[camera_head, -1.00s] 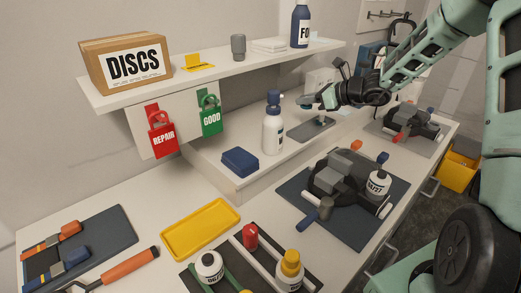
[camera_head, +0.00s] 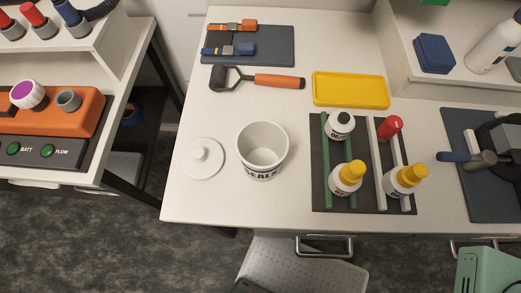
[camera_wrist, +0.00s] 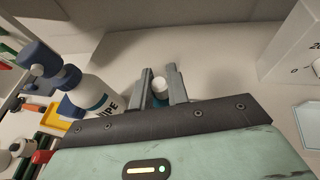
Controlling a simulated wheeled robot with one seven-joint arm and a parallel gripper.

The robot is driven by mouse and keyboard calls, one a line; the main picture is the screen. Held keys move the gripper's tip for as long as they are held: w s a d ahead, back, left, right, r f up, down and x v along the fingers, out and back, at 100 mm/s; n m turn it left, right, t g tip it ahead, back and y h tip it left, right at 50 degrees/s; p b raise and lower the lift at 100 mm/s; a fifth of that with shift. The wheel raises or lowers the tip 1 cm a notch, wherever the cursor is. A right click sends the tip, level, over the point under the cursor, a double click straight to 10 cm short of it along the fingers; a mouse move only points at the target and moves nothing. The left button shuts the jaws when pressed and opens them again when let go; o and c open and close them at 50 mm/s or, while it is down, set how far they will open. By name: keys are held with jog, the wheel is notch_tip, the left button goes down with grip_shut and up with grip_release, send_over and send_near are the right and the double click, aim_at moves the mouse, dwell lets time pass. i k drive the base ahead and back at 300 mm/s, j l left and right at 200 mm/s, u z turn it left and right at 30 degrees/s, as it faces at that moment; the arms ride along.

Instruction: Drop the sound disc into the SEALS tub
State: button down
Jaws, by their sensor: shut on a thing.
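The SEALS tub (camera_head: 262,174) is a white, round tub standing upright and open on the bench in the head view. Its inside looks empty. Its white knobbed lid (camera_head: 203,158) lies on the bench to its left. My gripper (camera_wrist: 160,80) shows only in the wrist view, with its two grey fingers shut on a small white round piece (camera_wrist: 160,86). This looks like the disc, but its face and condition cannot be made out. The gripper is away from the tub, near a white spray bottle (camera_wrist: 90,95).
A dark mat with bottles (camera_head: 345,178) lies right of the tub, with a yellow tray (camera_head: 350,90) behind it. A roller tool (camera_head: 258,80) lies behind the tub. A gap separates the bench from the orange unit (camera_head: 75,112) at left. The tub's mouth is unobstructed.

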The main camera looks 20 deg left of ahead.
aim_at(268, 158)
jog(key=k+l, duration=0.25)
jog(key=k, duration=0.2)
jog(key=k+l, duration=0.25)
jog(key=k, duration=0.25)
